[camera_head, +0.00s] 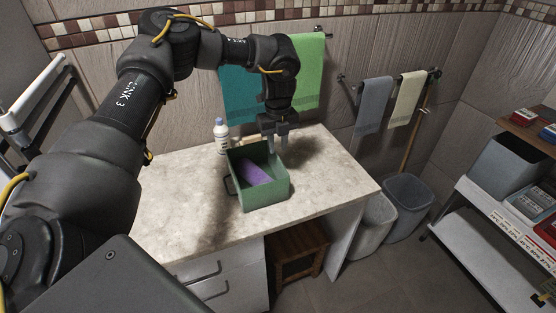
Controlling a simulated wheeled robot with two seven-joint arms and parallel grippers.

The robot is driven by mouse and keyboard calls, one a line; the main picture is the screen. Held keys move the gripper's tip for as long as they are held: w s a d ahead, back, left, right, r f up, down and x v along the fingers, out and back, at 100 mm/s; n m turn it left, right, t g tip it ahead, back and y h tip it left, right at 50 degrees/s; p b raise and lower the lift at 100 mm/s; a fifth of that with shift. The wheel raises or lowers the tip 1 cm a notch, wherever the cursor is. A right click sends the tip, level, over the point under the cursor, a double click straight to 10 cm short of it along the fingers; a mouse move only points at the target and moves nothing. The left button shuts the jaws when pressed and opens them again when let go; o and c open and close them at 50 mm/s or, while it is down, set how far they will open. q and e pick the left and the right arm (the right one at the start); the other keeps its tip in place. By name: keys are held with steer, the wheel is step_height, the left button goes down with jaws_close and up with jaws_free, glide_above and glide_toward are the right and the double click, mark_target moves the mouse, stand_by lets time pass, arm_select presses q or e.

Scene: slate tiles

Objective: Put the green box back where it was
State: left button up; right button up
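The green box (265,193) stands upright on the pale stone counter (330,178), open at the top. A purple item (256,173) lies inside it. A dark wire-like handle shows at the box's left side. My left gripper (277,146) points down at the box's far right corner, its fingertips close to the rim. A gap shows between its fingers, so it looks open. I cannot tell whether a finger touches the box wall. My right gripper is not in view.
A white bottle (222,138) stands close behind the box on the left. Towels (308,75) hang on the wall behind. The counter is clear to the right and front left. A wooden stool (298,248) is under it. Bins (407,205) and a shelf (465,235) stand right.

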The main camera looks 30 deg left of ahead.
arm_select(q)
steer(key=shift+r, duration=1.9)
steer(key=shift+d+f, duration=0.1)
